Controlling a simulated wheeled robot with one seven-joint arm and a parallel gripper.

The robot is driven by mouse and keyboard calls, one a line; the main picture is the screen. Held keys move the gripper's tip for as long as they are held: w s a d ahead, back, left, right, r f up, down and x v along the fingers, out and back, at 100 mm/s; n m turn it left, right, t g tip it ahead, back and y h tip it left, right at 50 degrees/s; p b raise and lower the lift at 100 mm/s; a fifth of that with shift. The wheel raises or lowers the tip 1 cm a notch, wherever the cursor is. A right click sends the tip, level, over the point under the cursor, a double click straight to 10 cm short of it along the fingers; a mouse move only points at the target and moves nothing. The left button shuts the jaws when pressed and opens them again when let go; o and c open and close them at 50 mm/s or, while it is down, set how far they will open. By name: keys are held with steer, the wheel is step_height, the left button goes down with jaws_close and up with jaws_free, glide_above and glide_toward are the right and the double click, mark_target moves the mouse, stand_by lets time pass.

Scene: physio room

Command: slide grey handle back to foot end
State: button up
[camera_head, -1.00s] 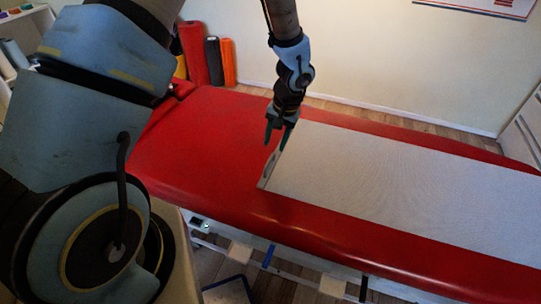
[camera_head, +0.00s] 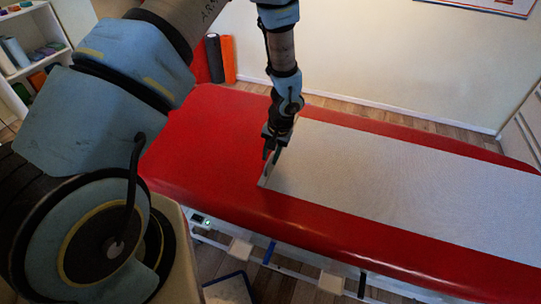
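A grey-white sheet (camera_head: 400,180) lies flat along a red treatment table (camera_head: 200,140), from its middle to the right. A thin grey handle bar (camera_head: 263,182) runs along the sheet's left end. My gripper (camera_head: 271,158) points down over this bar, its fingers at the bar's middle. The fingers hide part of the bar. The view is too small to tell whether they are closed on it or only around it.
The red table top left of the bar is bare. A wall stands behind the table. A white drawer unit (camera_head: 522,125) is at the right edge. A rail (camera_head: 300,272) runs below the table.

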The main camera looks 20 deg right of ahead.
jaws_close()
stand_by(1.1)
